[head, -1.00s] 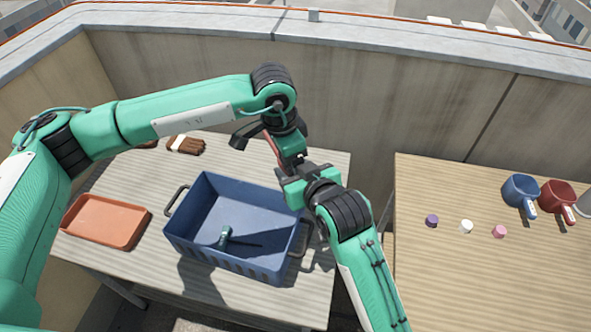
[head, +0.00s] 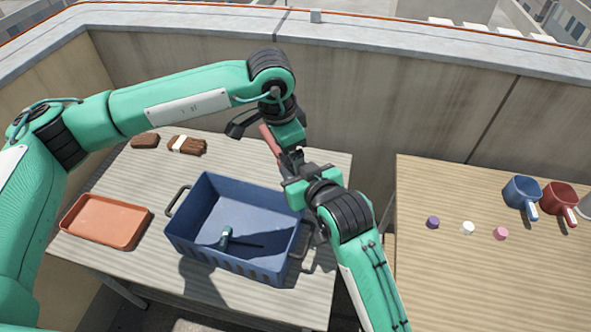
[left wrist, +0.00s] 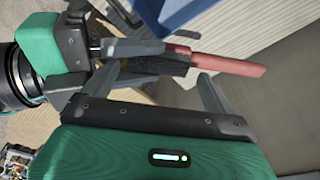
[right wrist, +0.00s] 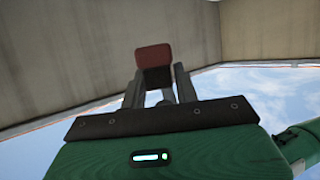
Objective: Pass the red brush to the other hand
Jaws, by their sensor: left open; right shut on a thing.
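The red brush (head: 270,138) is held up above the far right of the left table. In the left wrist view its red handle (left wrist: 230,63) points right, with a dark part beside the jaws. My right gripper (right wrist: 158,80) is shut on the brush; its red end shows beyond the fingers. My left gripper (left wrist: 150,88) is open close to the brush, its fingers apart with the handle past them. I cannot tell whether they touch it. In the head view the two grippers nearly meet, and much of the brush is hidden.
A blue bin (head: 190,248) holding a teal-handled tool (head: 225,235) stands below. An orange tray (head: 105,221) and brown blocks (head: 145,141) are on the same table. The right table (head: 450,270) holds small caps (head: 467,228) and mugs (head: 521,190). A wall stands behind.

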